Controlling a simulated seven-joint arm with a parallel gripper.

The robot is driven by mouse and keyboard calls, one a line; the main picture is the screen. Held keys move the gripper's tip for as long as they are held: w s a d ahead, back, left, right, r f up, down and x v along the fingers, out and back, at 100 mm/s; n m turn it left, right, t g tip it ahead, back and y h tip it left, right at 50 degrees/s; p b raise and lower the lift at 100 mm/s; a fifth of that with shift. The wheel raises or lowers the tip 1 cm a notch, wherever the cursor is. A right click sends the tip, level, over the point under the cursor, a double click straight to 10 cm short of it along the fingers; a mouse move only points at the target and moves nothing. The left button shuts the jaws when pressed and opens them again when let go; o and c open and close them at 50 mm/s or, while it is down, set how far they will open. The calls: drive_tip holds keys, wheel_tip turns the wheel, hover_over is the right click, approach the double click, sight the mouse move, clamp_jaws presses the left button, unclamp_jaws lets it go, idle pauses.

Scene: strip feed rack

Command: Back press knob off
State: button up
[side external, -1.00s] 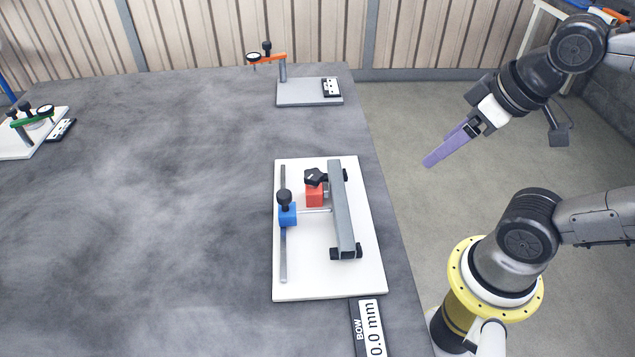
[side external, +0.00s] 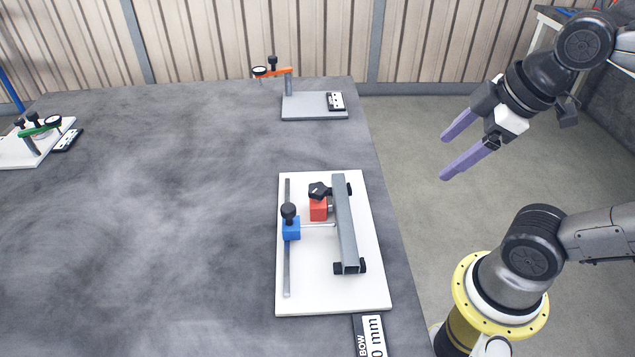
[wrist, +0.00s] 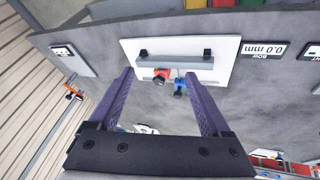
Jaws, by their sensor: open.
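My gripper (side external: 444,158) is open and empty, with two purple fingers spread apart. It hangs in the air beyond the right edge of the table, clear of everything. A white plate (side external: 330,285) on the table carries a grey bar (side external: 346,225), a red block (side external: 318,211) with a black lobed knob (side external: 319,190), and a blue block (side external: 291,230) with a round black knob (side external: 289,210). At the back, an orange arm (side external: 274,72) on a post has a black knob (side external: 272,60) and a dial. In the wrist view, the red block (wrist: 161,73) shows between the fingers (wrist: 159,73).
A green-armed stand (side external: 38,128) stands at the far left on its own white plate. A readout (side external: 370,335) marked BOW lies by the front of the middle plate.

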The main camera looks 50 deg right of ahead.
drive_tip(key=w+r+n+g, duration=0.1)
drive_tip(key=w+r+n, duration=0.35)
drive_tip(key=n, duration=0.35)
drive_tip(key=n+g, duration=0.4)
drive_tip(key=n, duration=0.7)
hover_over(317, 189)
wheel_tip(317, 189, down, 6)
wheel_tip(317, 189, down, 13)
drive_tip(key=shift+s+f, duration=0.1)
drive_tip(key=shift+f, duration=0.1)
clamp_jaws()
